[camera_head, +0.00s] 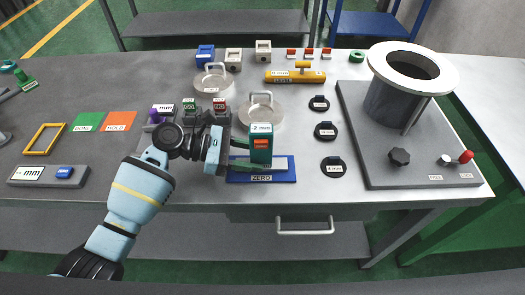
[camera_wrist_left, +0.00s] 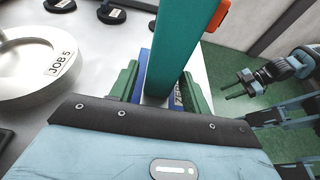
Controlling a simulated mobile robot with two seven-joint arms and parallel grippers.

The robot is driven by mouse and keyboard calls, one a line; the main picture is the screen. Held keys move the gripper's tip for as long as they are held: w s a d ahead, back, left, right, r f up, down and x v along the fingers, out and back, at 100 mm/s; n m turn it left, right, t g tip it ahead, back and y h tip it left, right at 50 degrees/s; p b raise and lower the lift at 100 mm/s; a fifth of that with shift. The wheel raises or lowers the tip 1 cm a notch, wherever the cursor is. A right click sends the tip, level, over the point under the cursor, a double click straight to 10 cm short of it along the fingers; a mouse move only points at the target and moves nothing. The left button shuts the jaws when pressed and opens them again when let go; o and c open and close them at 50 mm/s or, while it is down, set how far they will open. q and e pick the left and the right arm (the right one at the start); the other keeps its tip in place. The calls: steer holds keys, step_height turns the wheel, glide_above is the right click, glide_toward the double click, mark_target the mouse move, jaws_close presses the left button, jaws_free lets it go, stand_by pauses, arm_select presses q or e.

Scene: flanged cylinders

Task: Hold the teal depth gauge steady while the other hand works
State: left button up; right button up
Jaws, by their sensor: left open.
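The teal depth gauge (camera_head: 261,152) stands upright at the blue ZERO plate (camera_head: 289,176), with an orange display on its face. My left gripper (camera_head: 246,156) is at the gauge from the left, with green fingers. In the left wrist view the gauge (camera_wrist_left: 178,45) rises between the two open fingers (camera_wrist_left: 158,92), one on each side. Its lower end is partly hidden by my gripper body. At the right of that view a light-blue and black arm, seemingly my right one, ends in a small gripper (camera_wrist_left: 243,85); its jaws are too small to read.
Flanged lids with handles (camera_head: 262,110) stand just behind the gauge. Black labelled discs (camera_head: 326,131) lie to its right. A large flanged cylinder (camera_head: 396,100) stands on a grey base plate (camera_head: 400,180) farther right. Green and orange cards (camera_head: 120,121) lie at left.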

arm_select(q)
steer(key=shift+d+f, duration=0.2)
steer(key=shift+d, duration=0.35)
steer(key=shift+d+f, duration=0.1)
steer(key=shift+d, duration=0.05)
arm_select(e)
steer(key=shift+w+d, duration=0.1)
steer(key=shift+f, duration=0.1)
arm_select(q)
steer(key=shift+c, duration=0.6)
steer(key=c, duration=0.5)
arm_select(e)
steer(key=shift+s, duration=0.2)
steer(key=shift+c, duration=0.3)
jaws_close()
